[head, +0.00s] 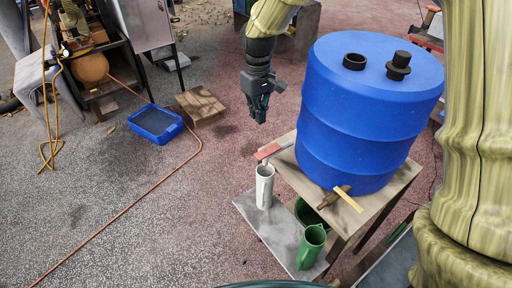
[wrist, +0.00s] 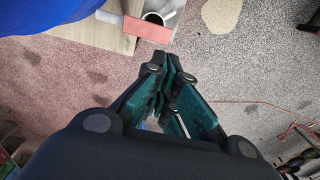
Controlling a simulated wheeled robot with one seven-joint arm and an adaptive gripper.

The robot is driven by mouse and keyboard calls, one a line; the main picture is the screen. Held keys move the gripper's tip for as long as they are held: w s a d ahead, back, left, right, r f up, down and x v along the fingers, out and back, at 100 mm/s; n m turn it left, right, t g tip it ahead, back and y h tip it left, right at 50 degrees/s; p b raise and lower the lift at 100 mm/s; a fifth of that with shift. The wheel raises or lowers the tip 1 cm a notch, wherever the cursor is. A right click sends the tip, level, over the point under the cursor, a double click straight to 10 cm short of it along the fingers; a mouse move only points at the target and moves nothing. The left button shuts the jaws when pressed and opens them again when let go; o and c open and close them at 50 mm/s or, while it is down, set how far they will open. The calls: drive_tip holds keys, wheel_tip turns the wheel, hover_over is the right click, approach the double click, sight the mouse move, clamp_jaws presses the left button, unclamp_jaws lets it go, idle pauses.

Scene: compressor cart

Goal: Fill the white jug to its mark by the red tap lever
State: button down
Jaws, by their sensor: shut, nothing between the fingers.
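The blue barrel (head: 360,120) stands on a wooden stand (head: 290,165). The red tap lever (head: 268,152) sticks out at the barrel's left side; it also shows as a flat red bar in the wrist view (wrist: 147,29). The white jug (head: 264,188) stands upright on a grey board, below the red lever. In the wrist view the white jug (wrist: 172,8) is partly hidden by the lever; its inside looks dark. Its mark and water level cannot be made out. My gripper (head: 259,116) is shut and empty, in the air left of the barrel and apart from the lever.
A second tap with a yellow lever (head: 348,198) is at the barrel's front. A green jug (head: 311,246) stands on the grey board (head: 262,228) near it. A blue tray (head: 155,124), a wooden block (head: 200,105) and an orange hose (head: 130,208) lie left. Ground between is clear.

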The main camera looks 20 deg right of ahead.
drive_tip(key=shift+d+f, duration=0.1)
drive_tip(key=p, duration=0.5)
approach(268, 151)
drive_tip(key=shift+w+a+f, duration=0.1)
drive_tip(key=shift+a+f, duration=0.5)
drive_tip(key=shift+f, duration=0.6)
drive_tip(key=shift+w+a+f, duration=0.1)
drive_tip(key=shift+a+f, duration=0.45)
drive_tip(key=shift+f, duration=0.6)
drive_tip(key=shift+w+a+f, duration=0.1)
drive_tip(key=shift+a+f, duration=0.5)
drive_tip(key=shift+f, duration=0.6)
drive_tip(key=shift+f, duration=0.1)
